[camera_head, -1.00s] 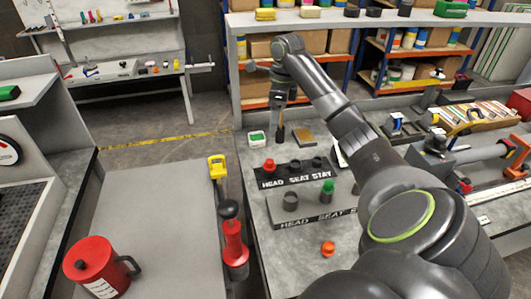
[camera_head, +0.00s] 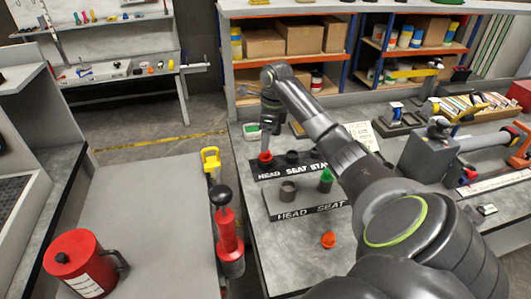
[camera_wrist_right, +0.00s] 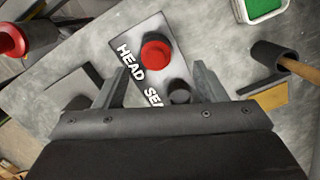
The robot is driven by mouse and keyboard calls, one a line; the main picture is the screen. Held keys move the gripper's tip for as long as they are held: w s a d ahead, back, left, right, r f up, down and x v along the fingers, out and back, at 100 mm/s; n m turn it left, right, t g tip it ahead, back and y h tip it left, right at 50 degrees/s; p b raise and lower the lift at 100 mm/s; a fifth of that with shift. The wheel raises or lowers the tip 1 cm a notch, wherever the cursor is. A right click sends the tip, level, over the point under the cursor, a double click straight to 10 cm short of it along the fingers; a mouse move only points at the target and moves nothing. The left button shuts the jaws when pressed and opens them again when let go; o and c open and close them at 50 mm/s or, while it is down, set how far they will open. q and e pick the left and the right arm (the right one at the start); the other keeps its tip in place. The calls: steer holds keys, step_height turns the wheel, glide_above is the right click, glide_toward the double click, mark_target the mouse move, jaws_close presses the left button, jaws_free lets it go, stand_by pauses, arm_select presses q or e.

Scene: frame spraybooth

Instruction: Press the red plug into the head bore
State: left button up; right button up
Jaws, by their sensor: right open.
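The red plug (camera_head: 265,158) sits at the HEAD place of the back black rack (camera_head: 268,173). My right gripper (camera_head: 267,137) is open just above it. In the right wrist view the red plug (camera_wrist_right: 157,52) lies ahead of the gap between the spread fingers (camera_wrist_right: 158,80), with nothing gripped. The front block (camera_head: 293,211), also lettered HEAD and SEAT, carries an open grey collar (camera_head: 288,191) behind HEAD. A green plug (camera_head: 326,174) stands in a grey collar by SEAT. My arm hides the block's right end. My left gripper is not in view.
An orange plug (camera_head: 328,240) lies on the bench in front of the block. Dark pegs (camera_head: 292,156) stand in the rack beside the red plug. A green-topped box (camera_head: 251,130) is behind.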

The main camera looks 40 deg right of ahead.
mark_target(266, 156)
steer(key=f, duration=0.3)
steer(key=f+p, duration=0.1)
steer(key=shift+s+a+f, duration=0.2)
steer(key=shift+s+a, duration=0.05)
steer(key=shift+a, duration=0.05)
steer(key=shift+w+f, duration=0.1)
steer(key=shift+f, duration=0.35)
steer(key=shift+r, duration=0.1)
steer(key=c, duration=1.1)
